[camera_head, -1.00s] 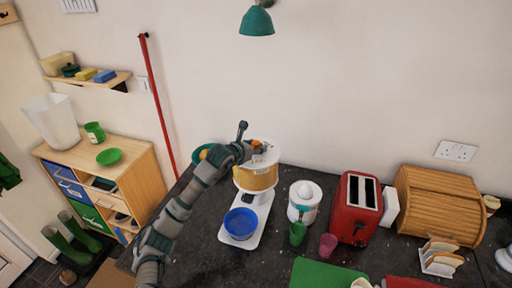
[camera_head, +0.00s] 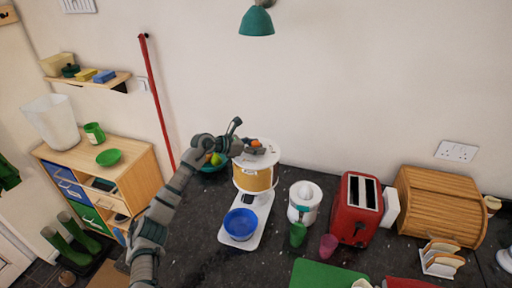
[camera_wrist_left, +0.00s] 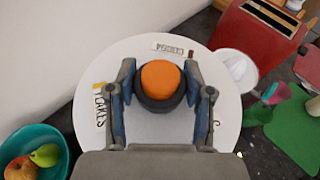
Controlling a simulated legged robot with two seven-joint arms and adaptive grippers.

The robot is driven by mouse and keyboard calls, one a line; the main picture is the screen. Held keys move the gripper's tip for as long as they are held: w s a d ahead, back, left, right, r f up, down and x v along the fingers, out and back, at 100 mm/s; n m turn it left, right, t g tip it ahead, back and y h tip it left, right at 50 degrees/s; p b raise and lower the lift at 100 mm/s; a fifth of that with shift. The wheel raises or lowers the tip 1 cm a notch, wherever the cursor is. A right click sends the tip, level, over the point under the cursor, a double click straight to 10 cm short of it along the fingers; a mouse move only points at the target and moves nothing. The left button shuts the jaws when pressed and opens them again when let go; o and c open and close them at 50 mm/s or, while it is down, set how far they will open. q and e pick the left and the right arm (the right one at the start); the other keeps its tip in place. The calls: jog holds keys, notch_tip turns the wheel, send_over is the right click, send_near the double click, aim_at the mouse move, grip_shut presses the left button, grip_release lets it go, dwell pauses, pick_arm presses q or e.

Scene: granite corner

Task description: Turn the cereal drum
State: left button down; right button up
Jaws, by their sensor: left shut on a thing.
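The cereal drum (camera_head: 254,178) stands on the dark counter, with a yellow-brown body and a white round top. In the left wrist view its white top (camera_wrist_left: 90,72) carries printed labels, one reading like "CAKES". An orange-capped dark knob (camera_wrist_left: 160,80) sits at the middle of the top. My left gripper (camera_wrist_left: 160,92) is shut on the knob, one finger on each side; it also shows at the drum top in the head view (camera_head: 252,148). A blue bowl (camera_head: 240,223) sits on the white base below the drum. My right gripper is not in view.
A teal fruit bowl (camera_head: 213,162) stands left of the drum. A white juicer (camera_head: 304,200), green cup (camera_head: 297,234), pink cup (camera_head: 328,246) and red toaster (camera_head: 358,205) stand to the right.

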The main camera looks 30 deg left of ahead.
pick_arm(q)
jog(key=shift+a+f, duration=0.1)
jog(key=shift+f, duration=0.05)
jog(key=shift+c, duration=2.2)
grip_release()
jog(key=shift+a, duration=0.1)
jog(key=v, duration=1.2)
jog(key=shift+w+a, duration=0.1)
